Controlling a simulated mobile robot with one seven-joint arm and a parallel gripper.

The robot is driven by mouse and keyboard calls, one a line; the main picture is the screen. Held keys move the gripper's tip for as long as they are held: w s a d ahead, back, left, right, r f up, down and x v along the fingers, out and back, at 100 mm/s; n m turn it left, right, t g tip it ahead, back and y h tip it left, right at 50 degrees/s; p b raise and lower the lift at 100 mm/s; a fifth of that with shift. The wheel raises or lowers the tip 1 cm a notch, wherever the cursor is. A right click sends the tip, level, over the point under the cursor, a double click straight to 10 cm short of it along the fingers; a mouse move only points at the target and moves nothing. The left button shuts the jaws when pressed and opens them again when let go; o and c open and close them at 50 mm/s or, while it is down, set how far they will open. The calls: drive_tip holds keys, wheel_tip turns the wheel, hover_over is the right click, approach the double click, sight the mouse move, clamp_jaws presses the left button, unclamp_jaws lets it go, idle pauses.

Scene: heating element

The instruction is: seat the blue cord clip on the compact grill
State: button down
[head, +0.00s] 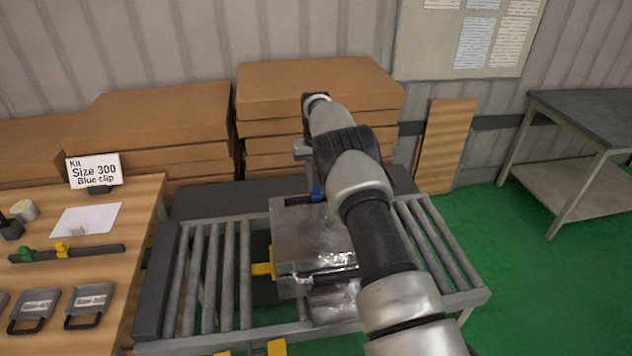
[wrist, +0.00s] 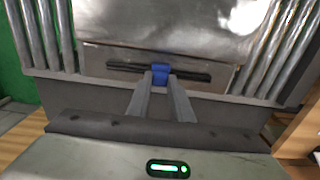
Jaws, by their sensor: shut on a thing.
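The compact grill (head: 305,232) is a shiny metal box on the roller conveyor, partly hidden by my arm. In the wrist view its metal face (wrist: 200,45) has a dark horizontal bar (wrist: 122,68) along the near edge. My gripper (wrist: 161,78) is shut on the blue cord clip (wrist: 161,70). The clip appears at the middle of the dark bar, in line with it; I cannot tell whether it is fully seated. In the head view the blue clip (head: 317,194) shows at the grill's far edge, and my gripper's fingers are mostly hidden there.
A yellow block (head: 262,269) touches the grill's left side. Stacked cardboard boxes (head: 315,85) stand behind the conveyor (head: 205,285).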

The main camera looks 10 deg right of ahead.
drive_tip(key=shift+f, duration=0.15)
drive_tip(key=c, duration=1.5)
unclamp_jaws()
wheel_tip(320, 180, up, 18)
drive_tip(key=p, duration=0.3)
drive_tip(key=shift+f, duration=0.25)
